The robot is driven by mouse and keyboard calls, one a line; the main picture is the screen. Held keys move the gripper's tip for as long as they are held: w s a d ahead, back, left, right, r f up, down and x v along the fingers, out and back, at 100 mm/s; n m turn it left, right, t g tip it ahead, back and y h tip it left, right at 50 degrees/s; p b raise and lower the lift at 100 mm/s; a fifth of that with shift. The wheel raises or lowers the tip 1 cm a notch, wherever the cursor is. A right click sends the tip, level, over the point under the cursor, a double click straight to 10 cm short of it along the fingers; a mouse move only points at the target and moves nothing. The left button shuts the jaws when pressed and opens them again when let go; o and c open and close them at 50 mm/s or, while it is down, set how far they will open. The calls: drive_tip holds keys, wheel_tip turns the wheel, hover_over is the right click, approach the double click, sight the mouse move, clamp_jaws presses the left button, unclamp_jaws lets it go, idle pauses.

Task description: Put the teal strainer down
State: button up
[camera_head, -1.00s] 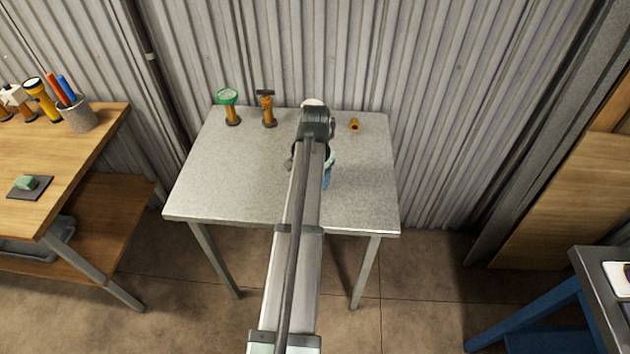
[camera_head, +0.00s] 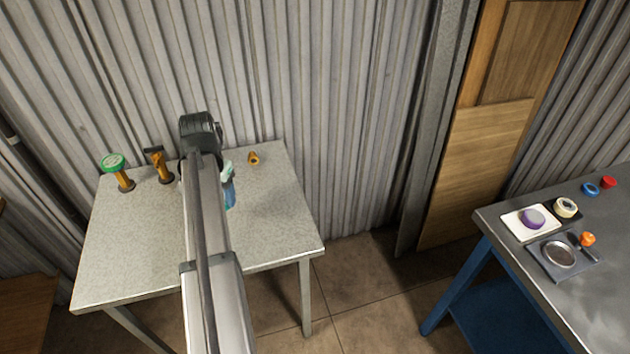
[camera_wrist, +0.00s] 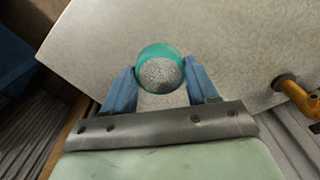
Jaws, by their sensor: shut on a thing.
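The teal strainer (camera_wrist: 160,55) shows in the wrist view as a round teal rim around a grey mesh. My gripper (camera_wrist: 160,76) is shut on it, with one blue finger on each side. I cannot tell how high the strainer is above the table.
On the grey table (camera_head: 265,225), an orange stand with a green top (camera_head: 122,180), a dark-topped orange stand (camera_head: 161,170) and a small orange fitting (camera_head: 253,158) stand along the back. The table's right front is clear. A dark workbench (camera_head: 500,218) with several small items is at right.

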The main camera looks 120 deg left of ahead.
drive_tip(key=w+a+r+m, duration=0.1)
drive_tip(key=w+a+m, duration=0.2)
drive_tip(key=w+a, duration=1.15)
wheel_tip(320, 180, up, 8)
drive_tip(key=m, duration=1.5)
hover_over(558, 255)
drive_tip(key=shift+f, duration=4.9)
drive_tip(key=shift+f, duration=0.15)
drive_tip(key=o, duration=1.1)
drive_tip(key=shift+o, duration=0.2)
